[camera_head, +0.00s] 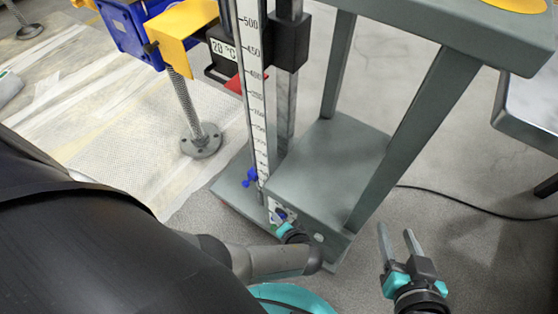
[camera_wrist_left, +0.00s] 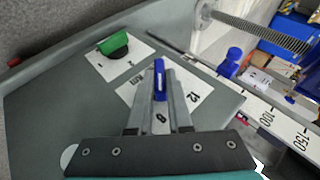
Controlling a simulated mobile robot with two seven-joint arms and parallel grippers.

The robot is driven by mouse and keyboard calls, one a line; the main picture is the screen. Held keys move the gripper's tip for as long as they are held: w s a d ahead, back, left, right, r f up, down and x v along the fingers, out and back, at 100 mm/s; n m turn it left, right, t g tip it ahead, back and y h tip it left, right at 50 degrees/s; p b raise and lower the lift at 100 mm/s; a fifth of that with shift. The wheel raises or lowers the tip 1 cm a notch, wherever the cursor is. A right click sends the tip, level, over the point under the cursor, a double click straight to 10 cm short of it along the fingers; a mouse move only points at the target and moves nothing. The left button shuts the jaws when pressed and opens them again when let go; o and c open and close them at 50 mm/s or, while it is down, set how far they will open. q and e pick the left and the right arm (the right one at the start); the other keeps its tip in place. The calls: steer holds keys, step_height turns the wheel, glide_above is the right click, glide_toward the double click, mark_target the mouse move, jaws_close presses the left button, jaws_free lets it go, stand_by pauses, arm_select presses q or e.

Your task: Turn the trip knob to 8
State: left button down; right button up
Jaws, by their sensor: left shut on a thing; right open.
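The blue knob (camera_wrist_left: 159,80) stands on a white plate (camera_wrist_left: 193,90) with printed numbers; I can read 12, and a digit below the knob is partly between my fingers. My left gripper (camera_wrist_left: 160,75) is shut on this blue knob, a finger on each side. The knob lies roughly along the fingers, but the number it points at cannot be read surely. In the head view the left gripper (camera_head: 279,222) is at the control panel low on the grey stand, with the knob mostly hidden. My right gripper (camera_head: 398,242) is open and empty, to the right of the stand.
A green knob (camera_wrist_left: 114,44) on its own white plate is close to the left. A tall ruler scale (camera_head: 256,90) with a small blue clamp (camera_head: 250,178) rises beside the panel. A stand leg (camera_head: 420,130) and a black floor cable (camera_head: 470,207) are near the right gripper.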

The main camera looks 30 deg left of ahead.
arm_select(q)
steer(key=shift+w, duration=0.1)
stand_by(0.4)
steer(key=c, duration=0.8)
jaws_free()
steer(key=shift+c, duration=0.2)
